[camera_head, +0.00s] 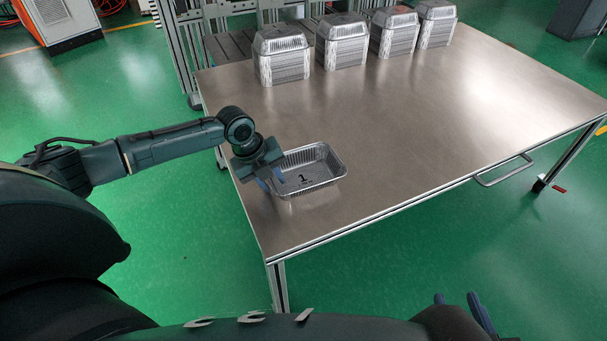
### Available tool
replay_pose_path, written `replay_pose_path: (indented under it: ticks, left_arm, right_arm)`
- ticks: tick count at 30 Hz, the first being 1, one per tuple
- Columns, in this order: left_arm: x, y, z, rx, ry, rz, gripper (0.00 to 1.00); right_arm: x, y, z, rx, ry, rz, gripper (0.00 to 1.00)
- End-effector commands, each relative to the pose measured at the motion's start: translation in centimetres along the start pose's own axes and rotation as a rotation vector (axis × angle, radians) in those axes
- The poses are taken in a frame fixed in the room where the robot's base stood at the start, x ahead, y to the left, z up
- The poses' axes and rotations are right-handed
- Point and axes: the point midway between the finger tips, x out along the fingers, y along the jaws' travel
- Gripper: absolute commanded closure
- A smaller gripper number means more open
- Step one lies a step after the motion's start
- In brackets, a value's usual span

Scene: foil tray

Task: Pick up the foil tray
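The silver foil tray (325,181), an open rectangular pan with a "1" on its inside floor, rests upright on the near left part of the metal table. My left gripper (271,180) points down at the tray's left end. Its blue fingertips look apart, one outside the left wall and one over the inside. The gripper body hides part of the left rim, so contact cannot be made out. My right gripper (461,304) shows only its blue fingers at the bottom edge, spread apart and empty, away from the tray.
Several tall stacks of foil trays (343,47) stand along the table's back edge. The metal table (440,110) is clear in the middle and right. A handle (503,172) sticks out from its front edge. A grey and orange cabinet (62,22) stands at the far left.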

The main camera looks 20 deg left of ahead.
Motion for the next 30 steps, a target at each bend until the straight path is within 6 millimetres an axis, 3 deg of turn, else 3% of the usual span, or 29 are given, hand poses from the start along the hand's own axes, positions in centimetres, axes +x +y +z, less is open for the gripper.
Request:
replay_pose_path:
  ticks: [11, 21, 30]
  left_arm:
    - [0.38, 0.13, -0.02, 0.000, 0.000, 0.000, 0.72]
    - [0.41, 0.15, -0.01, 0.000, 0.000, 0.000, 0.99]
    - [0.41, 0.18, 0.00, 0.000, 0.000, 0.001, 1.00]
  right_arm:
    - [-0.10, 0.07, -0.40, 0.000, -0.001, 0.000, 0.64]
    - [-0.09, 0.07, -0.34, 0.000, 0.000, 0.001, 0.64]
    - [-0.09, 0.06, -0.34, 0.000, 0.000, 0.000, 0.64]
